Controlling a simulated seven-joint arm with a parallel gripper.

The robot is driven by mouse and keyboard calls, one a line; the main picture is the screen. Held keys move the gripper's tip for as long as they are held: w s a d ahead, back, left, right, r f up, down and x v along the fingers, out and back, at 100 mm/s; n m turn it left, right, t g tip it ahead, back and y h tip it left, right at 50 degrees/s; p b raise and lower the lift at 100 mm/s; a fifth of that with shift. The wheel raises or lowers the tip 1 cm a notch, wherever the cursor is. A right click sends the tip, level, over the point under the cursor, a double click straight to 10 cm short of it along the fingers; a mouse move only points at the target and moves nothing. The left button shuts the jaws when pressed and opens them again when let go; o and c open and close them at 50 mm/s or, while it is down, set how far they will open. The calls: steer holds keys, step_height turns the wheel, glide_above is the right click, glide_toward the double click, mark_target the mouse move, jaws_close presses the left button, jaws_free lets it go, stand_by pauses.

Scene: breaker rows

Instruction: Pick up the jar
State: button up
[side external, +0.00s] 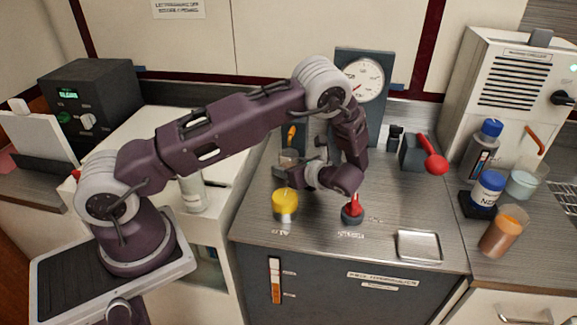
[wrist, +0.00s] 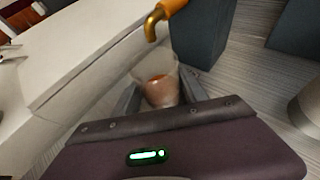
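A white jar with a blue lid and a dark-lettered label (side external: 487,188) stands on a small black stand at the right of the side external view. My gripper (side external: 283,173) is far to its left, low near the orange-handled tap (side external: 292,135). In the wrist view a clear cup with brownish contents (wrist: 160,90) sits between my gripper's two spread fingers (wrist: 160,82), under the tap's spout (wrist: 152,25). I cannot tell whether the fingers touch the cup. The white jar does not show in the wrist view.
A blue-capped bottle (side external: 484,145), a clear beaker (side external: 524,182) and a beaker of orange-brown liquid (side external: 500,236) stand close around the jar. A gauge panel (side external: 362,85) rises behind.

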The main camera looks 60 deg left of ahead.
jaws_close()
steer(key=shift+r, duration=0.15)
